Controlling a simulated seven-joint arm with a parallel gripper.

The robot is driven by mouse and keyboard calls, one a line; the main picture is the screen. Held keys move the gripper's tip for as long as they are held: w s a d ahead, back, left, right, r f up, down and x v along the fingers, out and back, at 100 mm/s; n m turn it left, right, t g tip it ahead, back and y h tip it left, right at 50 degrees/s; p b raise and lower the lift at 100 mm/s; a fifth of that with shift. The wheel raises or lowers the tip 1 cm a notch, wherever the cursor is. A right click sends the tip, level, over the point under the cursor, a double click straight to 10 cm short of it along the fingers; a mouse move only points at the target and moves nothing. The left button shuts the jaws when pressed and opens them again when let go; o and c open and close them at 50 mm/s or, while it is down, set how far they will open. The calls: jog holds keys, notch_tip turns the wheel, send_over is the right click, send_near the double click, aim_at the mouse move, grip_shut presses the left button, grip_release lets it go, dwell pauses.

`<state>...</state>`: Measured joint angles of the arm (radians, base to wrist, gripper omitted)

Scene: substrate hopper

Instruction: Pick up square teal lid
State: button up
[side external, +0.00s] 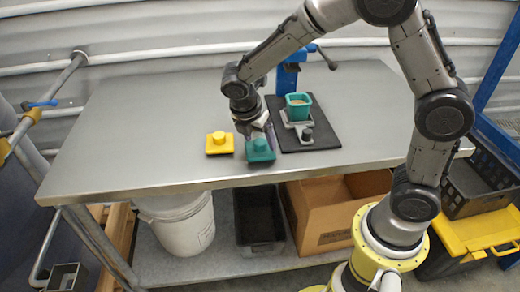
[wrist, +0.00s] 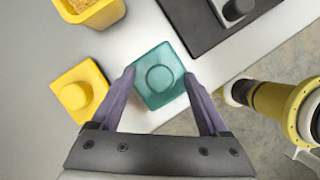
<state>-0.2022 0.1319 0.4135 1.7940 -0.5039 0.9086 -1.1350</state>
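The square teal lid (side external: 260,151) lies flat near the front edge of the metal table, its round knob facing up. In the wrist view the teal lid (wrist: 159,76) sits between my fingertips, turned a little. My gripper (side external: 264,136) points down just over it, and in the wrist view my gripper (wrist: 159,75) has its two purple fingers spread, one at each side of the lid. The fingers look apart from the knob. Whether they touch the lid's edges I cannot tell.
A yellow lid (side external: 219,142) lies just left of the teal one. A yellow container (wrist: 92,10) with grainy contents stands near in the wrist view. A black mat (side external: 318,136) to the right bears a teal container (side external: 298,107). The table's left part is clear.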

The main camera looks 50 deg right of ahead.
grip_shut()
jog(key=shift+r, duration=0.1)
